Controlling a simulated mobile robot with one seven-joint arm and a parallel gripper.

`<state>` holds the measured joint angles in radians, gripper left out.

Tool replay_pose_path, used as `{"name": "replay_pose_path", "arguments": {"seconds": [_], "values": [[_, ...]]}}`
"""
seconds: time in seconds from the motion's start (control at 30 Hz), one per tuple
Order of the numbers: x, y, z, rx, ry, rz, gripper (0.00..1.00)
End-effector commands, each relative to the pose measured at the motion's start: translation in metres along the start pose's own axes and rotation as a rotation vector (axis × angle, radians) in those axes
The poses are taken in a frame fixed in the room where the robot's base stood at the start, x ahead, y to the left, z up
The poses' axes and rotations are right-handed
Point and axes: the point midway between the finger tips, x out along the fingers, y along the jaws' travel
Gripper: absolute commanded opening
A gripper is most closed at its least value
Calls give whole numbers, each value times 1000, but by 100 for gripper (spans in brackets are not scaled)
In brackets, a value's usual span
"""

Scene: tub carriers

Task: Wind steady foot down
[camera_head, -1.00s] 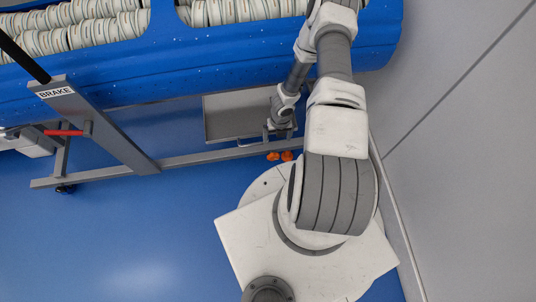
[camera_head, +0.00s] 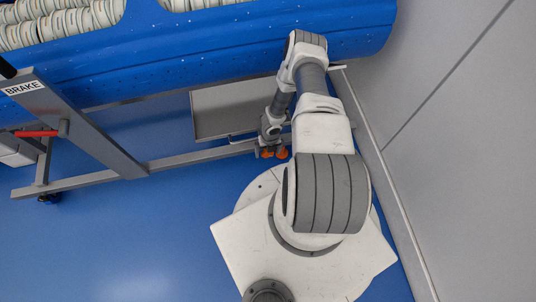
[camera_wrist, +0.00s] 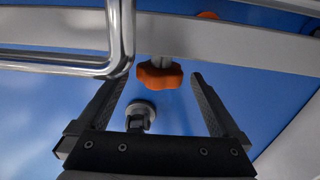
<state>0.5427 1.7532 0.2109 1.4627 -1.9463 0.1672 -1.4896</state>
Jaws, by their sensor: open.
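The steady foot's knob seems to be the orange lobed knob (camera_wrist: 160,75) in the wrist view, below the grey rail on a short pale stem. A round grey pad (camera_wrist: 140,110) on a dark stem shows under it; I cannot tell whether they join. My gripper (camera_wrist: 158,80) is open, with one finger on each side of the knob and visible gaps to it. In the head view, orange knobs (camera_head: 282,153) show at the lower rail beside the end of my arm, where my fingers cannot be made out.
The blue tub carrier (camera_head: 215,60) holds stacked pale rolls or dishes. Its grey lower rail (camera_head: 180,163) runs close to my gripper. A shiny bent bar (camera_wrist: 60,65) lies near the left finger. A red brake lever (camera_head: 37,134) is at left, a grey wall (camera_head: 460,150) at right.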

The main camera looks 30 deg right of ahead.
Motion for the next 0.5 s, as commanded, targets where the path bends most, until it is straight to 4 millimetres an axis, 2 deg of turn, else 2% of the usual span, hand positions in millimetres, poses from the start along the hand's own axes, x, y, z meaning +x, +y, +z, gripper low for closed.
{"name": "replay_pose_path", "arguments": {"seconds": [0.1, 0.4, 0.5], "values": [[8, 0, 0, 1, 0, 0, 100], [9, 0, 0, 1, 0, 0, 100], [9, 0, 0, 1, 0, 0, 84]]}}
